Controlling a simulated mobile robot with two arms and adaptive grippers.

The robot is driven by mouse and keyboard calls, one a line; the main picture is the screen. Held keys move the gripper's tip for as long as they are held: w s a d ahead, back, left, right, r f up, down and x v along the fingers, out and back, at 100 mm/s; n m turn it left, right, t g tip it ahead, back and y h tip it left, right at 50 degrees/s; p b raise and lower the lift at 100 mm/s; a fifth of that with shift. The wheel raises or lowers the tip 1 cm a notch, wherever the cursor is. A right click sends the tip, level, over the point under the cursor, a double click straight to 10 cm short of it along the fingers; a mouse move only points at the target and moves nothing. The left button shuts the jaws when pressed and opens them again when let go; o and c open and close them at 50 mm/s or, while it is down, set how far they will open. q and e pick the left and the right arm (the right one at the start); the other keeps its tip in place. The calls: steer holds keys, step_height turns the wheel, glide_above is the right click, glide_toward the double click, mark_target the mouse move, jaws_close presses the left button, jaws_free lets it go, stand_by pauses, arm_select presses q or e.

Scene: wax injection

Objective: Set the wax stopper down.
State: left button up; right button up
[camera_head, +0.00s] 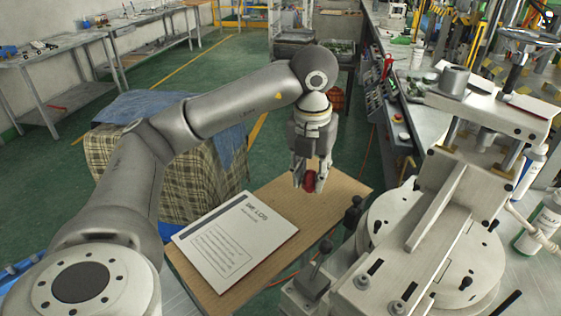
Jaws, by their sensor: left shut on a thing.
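My left gripper (311,180) reaches in from the left and points down over the wooden board (340,187). It is shut on a small red wax stopper (309,182), held between the fingertips. The stopper is close to the board's surface; I cannot tell whether it touches it. The fingers hide part of it. My right gripper is not in view.
A white printed sheet or booklet (236,240) lies on the board's left part. The wax injection machine (440,235) stands close on the right, with black-knobbed levers (320,257). A plaid-covered table (180,175) is behind my left arm. The board's right strip is bare.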

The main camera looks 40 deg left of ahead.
arm_select(q)
steer(key=w+a+f+p, duration=0.1)
steer(key=w+a+f, duration=0.1)
steer(key=w+f, duration=0.1)
steer(key=w+a+f+p, duration=0.2)
steer(key=w+f, duration=0.1)
steer(key=w, duration=0.1)
steer(key=w+a+f+p, duration=0.1)
steer(key=w+a+f, duration=0.1)
steer(key=w, duration=0.2)
steer(key=shift+a+f, duration=0.25)
steer(key=shift+f, duration=0.15)
steer(key=shift+w+a+f+p, duration=0.15)
steer(key=shift+w+f+p, duration=0.05)
steer(key=shift+f+p, duration=0.2)
step_height(320, 180, down, 2)
steer(key=shift+f+p, duration=0.1)
steer(key=shift+p, duration=0.6)
steer(key=shift+f, duration=0.5)
steer(key=shift+f, duration=0.1)
steer(key=o, duration=0.9)
